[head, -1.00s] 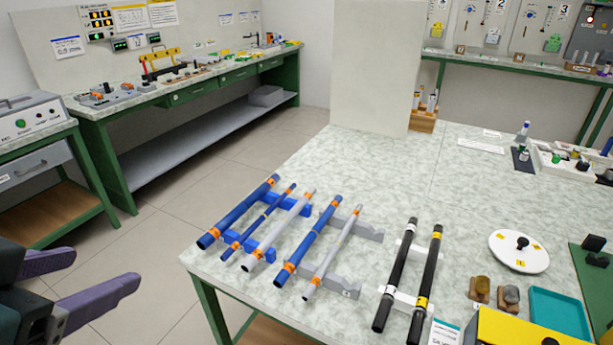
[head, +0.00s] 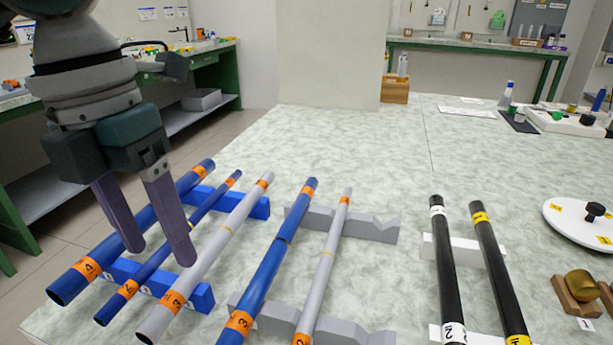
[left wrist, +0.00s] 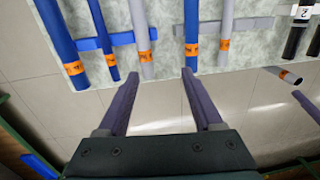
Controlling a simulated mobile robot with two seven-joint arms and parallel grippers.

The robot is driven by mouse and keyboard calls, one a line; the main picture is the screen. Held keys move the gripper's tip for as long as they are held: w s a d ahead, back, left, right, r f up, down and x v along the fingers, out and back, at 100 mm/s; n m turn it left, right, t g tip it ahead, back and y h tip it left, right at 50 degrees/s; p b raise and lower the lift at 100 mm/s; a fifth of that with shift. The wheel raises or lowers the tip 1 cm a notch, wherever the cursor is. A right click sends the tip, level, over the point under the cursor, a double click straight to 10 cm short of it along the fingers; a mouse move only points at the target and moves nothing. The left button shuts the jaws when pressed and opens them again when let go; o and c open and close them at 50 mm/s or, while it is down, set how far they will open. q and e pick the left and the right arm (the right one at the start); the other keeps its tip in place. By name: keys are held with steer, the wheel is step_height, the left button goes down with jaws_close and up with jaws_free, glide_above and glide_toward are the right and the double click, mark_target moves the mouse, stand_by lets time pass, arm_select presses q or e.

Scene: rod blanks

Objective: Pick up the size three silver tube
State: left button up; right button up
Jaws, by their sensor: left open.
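The size three silver tube (head: 204,262) has orange bands, the near one marked 3. It lies on the blue notched rests, beside blue tubes. In the left wrist view its labelled end (left wrist: 145,58) shows between and ahead of my fingertips. My left gripper (head: 160,253) is open and empty, pointing down over the left tubes; one fingertip overlaps the silver tube's left edge in the head view. I cannot tell whether they touch. Both fingers also show in the left wrist view (left wrist: 158,76). A second silver tube (head: 324,262), apparently marked 2, lies farther right on grey rests.
A large blue tube (head: 130,232) marked 4 and a thin blue tube (head: 165,252) lie left of the silver one. Another blue tube (head: 265,275) marked 3 lies to its right. Black tubes (head: 448,265) lie farther right. The tabletop (head: 340,140) behind is clear.

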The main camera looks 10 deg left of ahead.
mark_target(169, 296)
arm_select(q)
steer(key=shift+w+a+f+y, duration=0.15)
steer(key=shift+a+f+y, duration=0.1)
steer(key=shift+a, duration=0.3)
steer(key=shift+w+a+f+y, duration=0.15)
steer(key=shift+a+y, duration=0.1)
steer(key=shift+a, duration=0.25)
step_height(169, 296, down, 4)
steer(key=shift+s+r, duration=0.15)
steer(key=shift+r, duration=0.1)
step_height(169, 296, down, 6)
steer(key=shift+d+r+b, duration=0.1)
steer(key=shift+d+b, duration=0.05)
steer(key=shift+b, duration=0.45)
steer(key=c, duration=1.1)
